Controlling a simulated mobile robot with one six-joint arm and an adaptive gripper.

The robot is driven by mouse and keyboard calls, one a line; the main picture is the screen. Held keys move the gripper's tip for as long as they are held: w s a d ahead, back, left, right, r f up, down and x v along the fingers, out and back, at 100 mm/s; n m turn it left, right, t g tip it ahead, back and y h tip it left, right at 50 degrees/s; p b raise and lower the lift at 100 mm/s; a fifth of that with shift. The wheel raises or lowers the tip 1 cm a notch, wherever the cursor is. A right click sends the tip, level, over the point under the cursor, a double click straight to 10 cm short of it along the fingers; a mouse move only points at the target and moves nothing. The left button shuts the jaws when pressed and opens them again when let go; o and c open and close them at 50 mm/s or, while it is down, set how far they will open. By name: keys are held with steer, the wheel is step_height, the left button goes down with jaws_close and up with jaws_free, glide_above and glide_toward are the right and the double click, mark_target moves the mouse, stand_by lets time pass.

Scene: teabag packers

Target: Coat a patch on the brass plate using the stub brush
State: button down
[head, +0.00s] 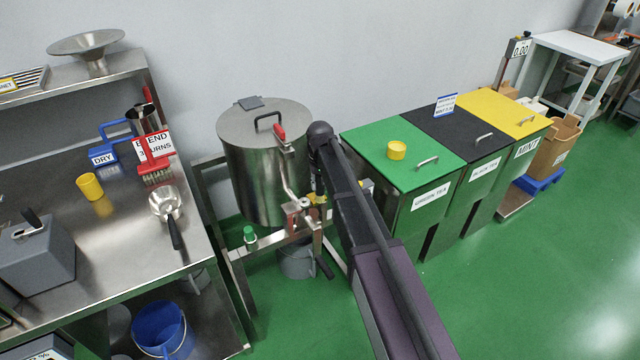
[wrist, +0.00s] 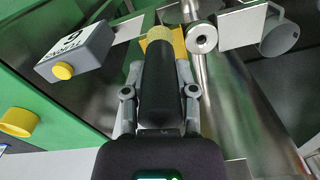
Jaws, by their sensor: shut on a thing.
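My gripper (wrist: 160,76) is shut on the stub brush (wrist: 158,95), a thick black handle with short tan bristles at its far end. The brass plate (wrist: 180,46) is a yellow piece just behind and right of the bristles in the wrist view. The brush end overlaps it in the picture; I cannot tell whether they touch. In the head view a small yellow piece (head: 318,198) shows by the steel drum's front, probably the brass plate. My arm hides the brush there, and the gripper is mostly hidden. Any coating on the plate is too small to tell.
A steel drum (head: 262,165) with a lever and valve stands close by. A round steel fitting (wrist: 202,38) is right of the brush. A grey box (wrist: 78,52) with a yellow button is left. Green, black and yellow lidded bins (head: 405,155) stand right; a steel bench (head: 125,235) stands left.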

steer(key=shift+w+a, duration=0.55)
steer(key=shift+w, duration=0.3)
steer(key=shift+w+a, duration=0.55)
steer(key=shift+w, duration=0.3)
steer(key=shift+r+p, duration=2.95)
steer(key=shift+r, duration=0.1)
steer(key=shift+r+p, duration=1.4)
steer(key=shift+p, duration=0.1)
steer(key=shift+s+f+b, duration=0.15)
steer(key=shift+f+b, duration=0.1)
steer(key=shift+b, duration=0.05)
